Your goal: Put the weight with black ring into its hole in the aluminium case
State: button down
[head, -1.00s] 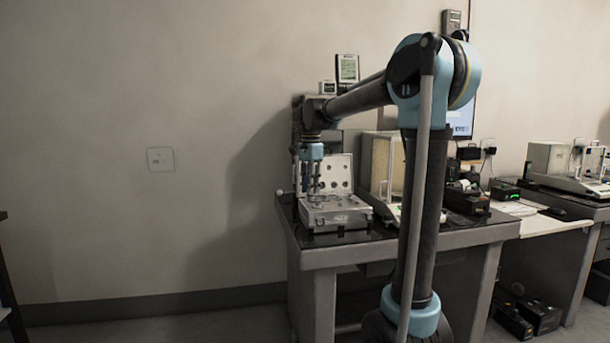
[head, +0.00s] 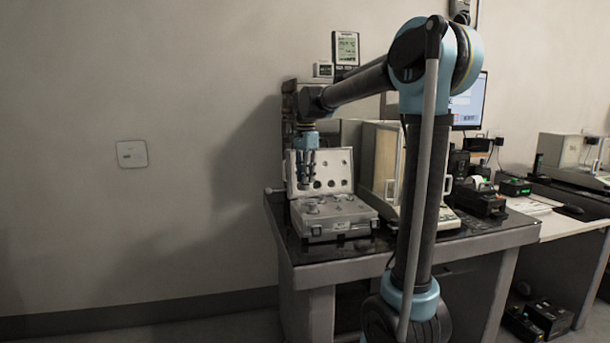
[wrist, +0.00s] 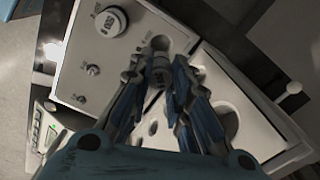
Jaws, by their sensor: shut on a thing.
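The aluminium case (head: 343,228) stands open on the table, its lid with round holes (head: 340,166) upright behind it. My gripper (head: 306,186) is above the left part of the case. In the wrist view my gripper (wrist: 160,65) is shut on a weight (wrist: 160,68), seen from above between the fingers. I cannot make out a black ring on it, and the fingers hide its sides. A dark hole (wrist: 160,42) in the case panel shows just beyond the weight in that picture. The weight appears apart from the panel, but its height is unclear.
A large weight (wrist: 110,22) and two small ones (wrist: 92,70) (wrist: 80,98) sit in the case panel. A glass-sided balance (head: 385,165) stands close right of the case. The wall is behind the lid.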

aim_at(305, 187)
jog(key=shift+s+a+f, duration=0.1)
jog(key=shift+a+f, duration=0.05)
jog(key=shift+f, duration=2.2)
jog(key=shift+f, duration=1.45)
jog(key=c, duration=1.4)
grip_release()
